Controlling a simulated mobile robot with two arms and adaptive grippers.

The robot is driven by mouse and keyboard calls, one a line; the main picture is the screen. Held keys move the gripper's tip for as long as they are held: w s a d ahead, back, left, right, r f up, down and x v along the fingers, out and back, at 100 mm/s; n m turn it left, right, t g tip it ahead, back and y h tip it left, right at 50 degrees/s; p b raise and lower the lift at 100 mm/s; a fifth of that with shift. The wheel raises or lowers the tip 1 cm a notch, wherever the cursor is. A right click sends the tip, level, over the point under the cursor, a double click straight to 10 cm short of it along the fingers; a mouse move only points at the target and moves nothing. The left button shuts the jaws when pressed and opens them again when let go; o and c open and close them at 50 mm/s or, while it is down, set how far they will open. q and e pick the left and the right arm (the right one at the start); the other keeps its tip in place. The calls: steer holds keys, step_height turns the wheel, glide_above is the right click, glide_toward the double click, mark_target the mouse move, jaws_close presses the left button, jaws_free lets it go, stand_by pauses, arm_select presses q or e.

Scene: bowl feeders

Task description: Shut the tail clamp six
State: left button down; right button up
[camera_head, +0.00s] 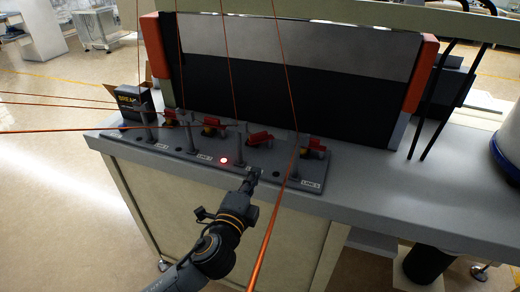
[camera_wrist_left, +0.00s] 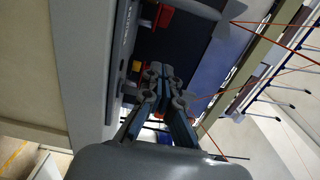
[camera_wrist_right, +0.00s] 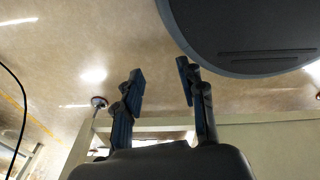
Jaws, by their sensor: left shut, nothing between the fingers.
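I cannot tell which is clamp six; the labels are too small to read surely. My left gripper (camera_head: 255,172) is shut and empty at the plate's front edge, below these two clamps. In the left wrist view its fingers (camera_wrist_left: 165,72) are together, with a red clamp (camera_wrist_left: 163,15) beyond them. My right gripper (camera_wrist_right: 162,75) is open and empty, away from the plate.
A red lamp (camera_head: 224,160) glows on the plate. Orange lines run across the head view, one passing in front of the right end of the plate. A dark panel with orange ends (camera_head: 290,95) stands behind the clamps. The bench top to the right (camera_head: 400,195) is clear.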

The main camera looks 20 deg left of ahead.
arm_select(q)
steer(key=p, duration=0.2)
glide_toward(262, 136)
steer(key=w+d, duration=0.2)
steer(key=d, duration=0.1)
steer(key=shift+w, duration=0.4)
steer(key=shift+w+a+p, duration=0.6)
steer(key=shift+w+a, duration=0.5)
steer(key=shift+w, duration=0.15)
steer(key=shift+w+a, duration=0.25)
steer(key=shift+a, duration=0.15)
steer(key=shift+f, duration=0.1)
arm_select(e)
steer(key=s+r, duration=0.1)
steer(key=s+a+r, duration=0.1)
steer(key=r, duration=0.1)
steer(key=shift+s+r, duration=0.1)
steer(key=shift+r, duration=0.05)
